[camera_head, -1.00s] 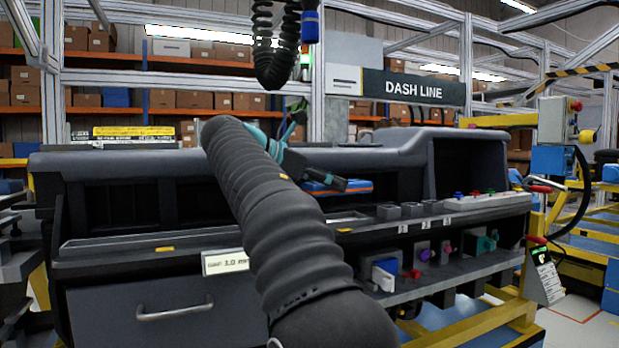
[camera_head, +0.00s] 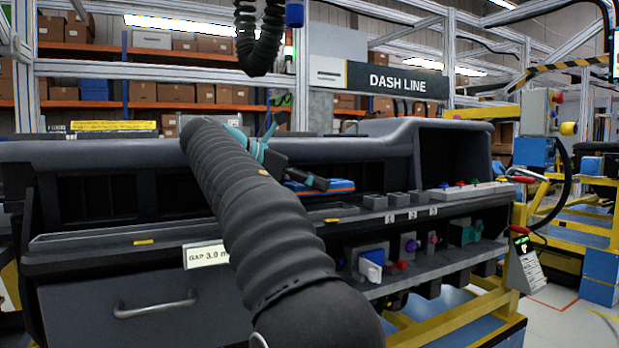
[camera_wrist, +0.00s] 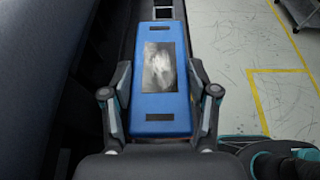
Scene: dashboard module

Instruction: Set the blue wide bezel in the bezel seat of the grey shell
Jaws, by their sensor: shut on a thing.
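The blue wide bezel (camera_wrist: 160,112) is a flat blue block with a shiny grey window in its middle and dark strips at both ends. In the wrist view my gripper (camera_wrist: 160,98) is shut on its two long sides. In the head view my gripper (camera_head: 300,178) is partly hidden behind my dark arm, above the dashboard ledge. A blue piece with an orange edge (camera_head: 338,186) shows beside it, seemingly the held bezel. The large dark grey dashboard (camera_head: 290,150) spans the view. I cannot make out the bezel seat or tell which part is the grey shell.
Small grey blocks (camera_head: 396,200) stand on the ledge to the right of my gripper, above number labels. A lower shelf (camera_head: 440,266) holds several parts with coloured knobs. A drawer (camera_head: 120,305) with a handle is at the lower left. Floor (camera_wrist: 280,60) shows at right in the wrist view.

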